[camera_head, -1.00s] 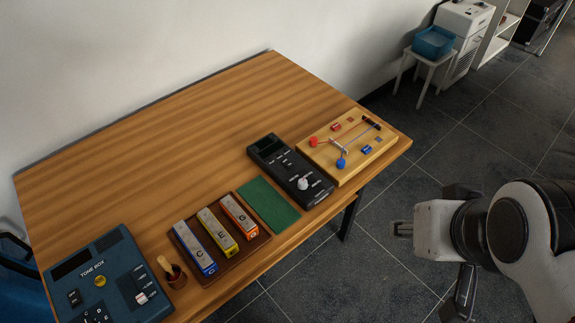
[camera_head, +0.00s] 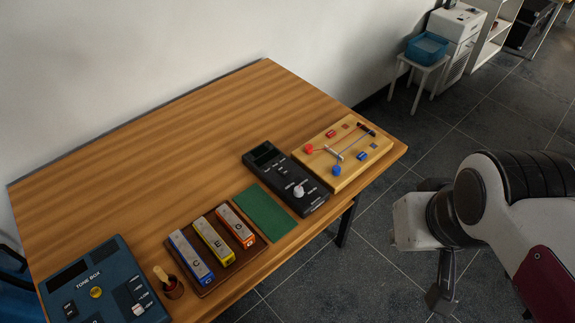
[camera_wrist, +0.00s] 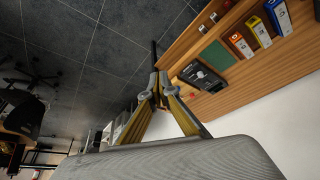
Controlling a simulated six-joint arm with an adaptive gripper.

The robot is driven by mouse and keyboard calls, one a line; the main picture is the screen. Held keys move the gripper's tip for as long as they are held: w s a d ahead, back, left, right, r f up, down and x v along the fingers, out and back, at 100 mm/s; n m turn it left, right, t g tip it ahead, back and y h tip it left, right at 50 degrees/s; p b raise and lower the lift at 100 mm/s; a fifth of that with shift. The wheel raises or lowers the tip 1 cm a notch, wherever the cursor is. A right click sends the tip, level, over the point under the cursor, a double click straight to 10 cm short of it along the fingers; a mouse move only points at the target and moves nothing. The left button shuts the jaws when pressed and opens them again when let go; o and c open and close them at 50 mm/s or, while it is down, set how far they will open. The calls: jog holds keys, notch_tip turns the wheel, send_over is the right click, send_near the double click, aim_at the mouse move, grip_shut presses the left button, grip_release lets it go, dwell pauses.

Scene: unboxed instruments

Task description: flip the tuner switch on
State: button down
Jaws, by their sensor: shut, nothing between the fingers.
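A dark handheld device that looks like the tuner (camera_head: 287,178) lies on the wooden table near its right front edge. It has a small screen at its far end and a white knob (camera_head: 299,191) at its near end. I cannot make out its switch or which way it is set. In the wrist view the same dark device (camera_wrist: 203,77) lies to the right of the fingertips, apart from them. My gripper (camera_wrist: 157,82) is shut and empty.
A wooden board with red and blue parts (camera_head: 325,178) lies right of the device. A green mat (camera_head: 265,213) and a brown tray (camera_head: 245,263) with coloured bars lie left of it. The table's back is clear.

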jog(key=shift+w+a+g, duration=0.5)
jog(key=shift+w+a, duration=0.2)
jog(key=shift+w, duration=0.65)
jog(key=n+g+y, duration=0.2)
jog(key=n, duration=0.6)
send_over(286, 172)
jog(key=s+d, duration=0.2)
jog(key=s+d+x, duration=0.1)
jog(key=x, duration=0.7)
jog(key=shift+d+t, duration=0.15)
jog(key=shift+t, duration=0.15)
jog(key=x, duration=0.8)
jog(key=d+x, duration=0.1)
jog(key=x, duration=0.3)
jog(key=shift+s+f, duration=0.3)
jog(key=shift+f, duration=0.75)
